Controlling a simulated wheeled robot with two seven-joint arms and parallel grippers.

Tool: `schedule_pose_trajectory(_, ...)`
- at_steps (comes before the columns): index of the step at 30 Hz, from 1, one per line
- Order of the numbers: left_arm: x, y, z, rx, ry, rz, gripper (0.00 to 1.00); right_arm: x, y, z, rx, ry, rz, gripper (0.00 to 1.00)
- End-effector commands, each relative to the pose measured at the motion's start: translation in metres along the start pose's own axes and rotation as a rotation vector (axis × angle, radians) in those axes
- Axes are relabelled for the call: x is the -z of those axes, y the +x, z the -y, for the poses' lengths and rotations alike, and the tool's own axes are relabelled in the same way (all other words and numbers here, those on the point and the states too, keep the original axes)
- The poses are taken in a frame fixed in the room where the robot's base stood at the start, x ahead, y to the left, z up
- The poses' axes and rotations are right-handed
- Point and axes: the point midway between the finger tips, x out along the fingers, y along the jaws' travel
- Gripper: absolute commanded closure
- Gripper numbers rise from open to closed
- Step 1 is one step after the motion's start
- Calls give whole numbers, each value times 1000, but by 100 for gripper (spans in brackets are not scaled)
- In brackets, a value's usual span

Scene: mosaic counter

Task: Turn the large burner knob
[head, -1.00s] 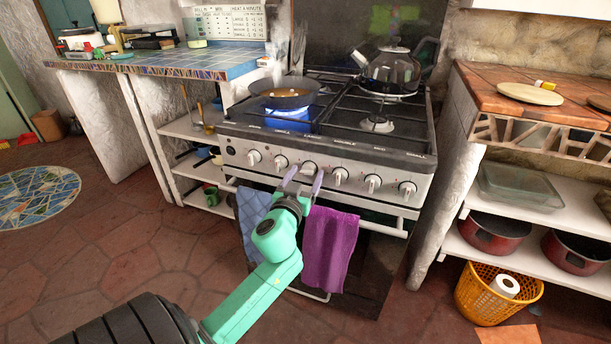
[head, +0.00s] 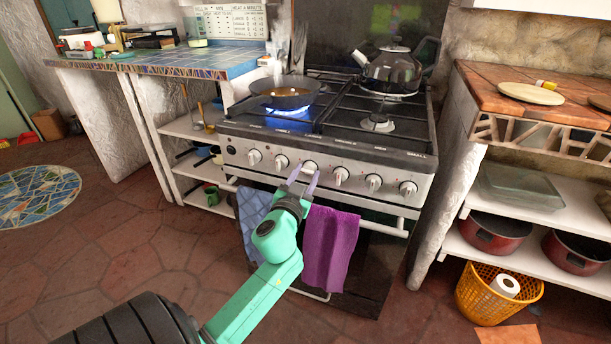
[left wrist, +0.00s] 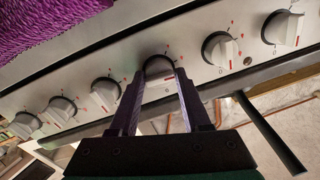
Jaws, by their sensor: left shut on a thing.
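The stove (head: 330,147) has a front panel with a row of pale knobs. My left gripper (head: 304,177) reaches up to the panel and is shut on the third knob from the left (head: 309,166). In the left wrist view, the two fingers (left wrist: 160,85) stand on either side of this knob (left wrist: 158,68), which has a dark base ring. The other knobs stay free to both sides. I cannot read which burner the held knob serves. My right gripper is out of view.
A pan (head: 284,94) stands over a blue flame at the left. A kettle (head: 391,70) stands at the back right. A blue towel (head: 252,218) and a purple towel (head: 329,248) hang below the panel, close to my left arm. Shelves flank the stove.

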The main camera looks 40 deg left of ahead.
Motion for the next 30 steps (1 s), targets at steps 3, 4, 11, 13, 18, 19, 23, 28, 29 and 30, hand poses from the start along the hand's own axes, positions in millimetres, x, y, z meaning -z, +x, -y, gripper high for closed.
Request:
schedule_pose_trajectory(3,-1,0,-2,-3,103,-7,100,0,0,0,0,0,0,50)
schedule_pose_trajectory(4,-1,0,-2,-3,130,-9,100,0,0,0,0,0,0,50)
schedule_pose_trajectory(11,-2,0,-1,-3,351,-23,100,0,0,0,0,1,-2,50)
schedule_pose_trajectory(13,-2,0,-2,-3,418,-28,100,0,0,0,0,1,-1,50)
schedule_pose_trajectory(18,-3,0,-2,-4,579,-39,100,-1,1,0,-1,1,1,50)
schedule_pose_trajectory(19,-3,0,-2,-4,608,-41,100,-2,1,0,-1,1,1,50)
schedule_pose_trajectory(23,-3,0,-2,-5,732,-50,100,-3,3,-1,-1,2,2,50)
schedule_pose_trajectory(28,-4,0,-2,-5,893,-61,100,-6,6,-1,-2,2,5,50)
schedule_pose_trajectory(29,-4,0,-2,-5,921,-63,100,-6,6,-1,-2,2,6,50)
schedule_pose_trajectory(30,-4,0,-1,-5,959,-65,100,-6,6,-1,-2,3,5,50)
